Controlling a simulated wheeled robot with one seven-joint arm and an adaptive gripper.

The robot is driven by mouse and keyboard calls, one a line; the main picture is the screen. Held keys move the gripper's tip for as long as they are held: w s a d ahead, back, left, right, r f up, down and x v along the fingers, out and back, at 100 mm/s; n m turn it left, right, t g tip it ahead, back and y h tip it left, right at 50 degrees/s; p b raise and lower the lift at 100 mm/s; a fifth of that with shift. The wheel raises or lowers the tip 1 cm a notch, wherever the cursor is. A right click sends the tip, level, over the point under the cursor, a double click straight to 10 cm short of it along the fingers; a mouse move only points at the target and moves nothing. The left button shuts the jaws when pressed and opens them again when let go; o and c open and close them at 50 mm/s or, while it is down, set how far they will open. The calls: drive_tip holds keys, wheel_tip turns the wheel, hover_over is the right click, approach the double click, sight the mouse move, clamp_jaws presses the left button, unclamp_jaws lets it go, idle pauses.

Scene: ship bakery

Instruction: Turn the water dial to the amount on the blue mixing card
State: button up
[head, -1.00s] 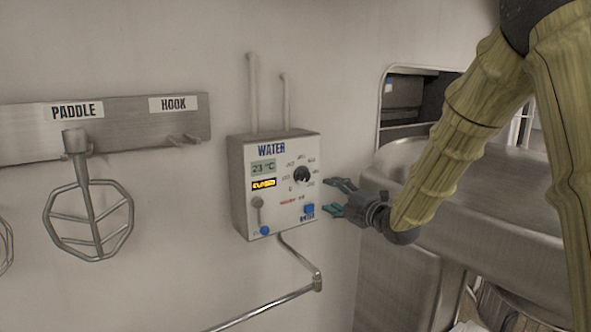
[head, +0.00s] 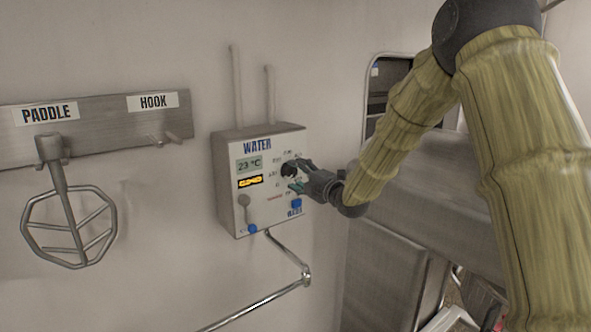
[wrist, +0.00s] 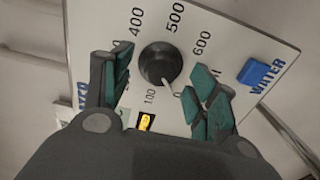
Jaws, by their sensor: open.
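The water dial (head: 289,170) is a round black knob on the front of the white WATER box (head: 228,190). In the wrist view the dial (wrist: 154,64) has a pale pointer aimed at or near the 0 mark; marks 100, 400, 500 and 600 also show around it. My gripper (head: 301,176) is open at the dial. In the wrist view the teal-padded fingers of my gripper (wrist: 160,66) stand on either side of the dial, with gaps between; contact is not visible. The right finger covers part of the scale. No blue mixing card is in view.
The box has a 23 °C display (head: 249,164), an unreadable amber display (head: 250,181), a grey lever (head: 244,201) and a blue button (head: 296,203) below the dial. A paddle (head: 68,215) hangs at left. A steel machine (head: 420,190) stands at right.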

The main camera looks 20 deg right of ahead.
drive_tip(key=shift+x, duration=0.95)
drive_tip(key=shift+c, duration=0.4)
drive_tip(key=shift+f, duration=0.1)
drive_tip(key=c, duration=1)
drive_tip(key=shift+f, duration=0.1)
